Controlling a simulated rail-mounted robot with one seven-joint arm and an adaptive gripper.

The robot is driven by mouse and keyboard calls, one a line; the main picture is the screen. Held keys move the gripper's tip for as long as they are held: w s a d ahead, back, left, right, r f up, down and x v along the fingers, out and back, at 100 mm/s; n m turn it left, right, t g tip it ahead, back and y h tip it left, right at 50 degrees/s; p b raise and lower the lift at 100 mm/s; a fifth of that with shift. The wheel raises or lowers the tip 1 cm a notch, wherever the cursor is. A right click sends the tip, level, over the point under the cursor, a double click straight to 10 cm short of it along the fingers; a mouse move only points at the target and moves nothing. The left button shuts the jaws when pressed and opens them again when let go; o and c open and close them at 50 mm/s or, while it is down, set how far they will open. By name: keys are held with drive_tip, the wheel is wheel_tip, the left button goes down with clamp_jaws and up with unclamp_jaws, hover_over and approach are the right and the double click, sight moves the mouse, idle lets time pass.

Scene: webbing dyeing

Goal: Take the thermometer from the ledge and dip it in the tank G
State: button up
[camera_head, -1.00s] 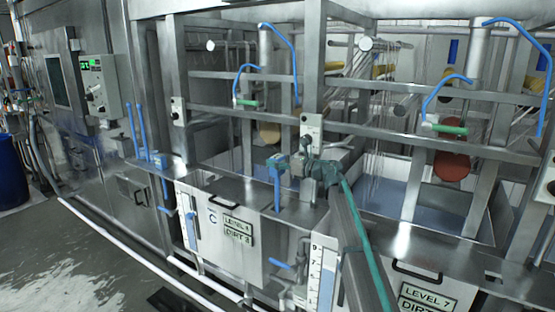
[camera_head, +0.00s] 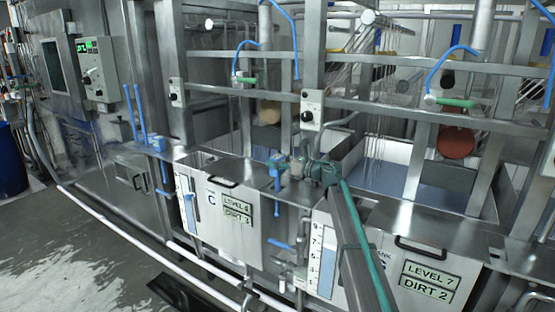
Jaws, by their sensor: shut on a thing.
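My gripper (camera_head: 302,164) is small in the view, at the end of my arm, which reaches up from the lower right. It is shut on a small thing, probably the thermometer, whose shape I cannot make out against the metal. It is over the steel ledge between two tank fronts, just right of a blue fitting (camera_head: 277,167). The left tank front (camera_head: 220,236) bears a letter like C or G and plates reading LEVEL 6 and DIRT 3. The right tank front (camera_head: 385,271) bears LEVEL 7 and DIRT 2; its letter is unclear and my arm covers part of it.
Steel rails (camera_head: 400,108) and posts stand behind and above the gripper, with blue hoses (camera_head: 456,58) on them. Blue upright handles (camera_head: 138,112) stand on the ledge at left. A control box (camera_head: 97,70) is further left. Open floor lies at lower left.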

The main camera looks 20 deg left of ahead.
sight(282, 174)
drive_tip(key=shift+f+b, duration=1.4)
drive_tip(key=shift+f, duration=1.25)
drive_tip(key=o, duration=1.7)
drive_tip(key=v, duration=1.2)
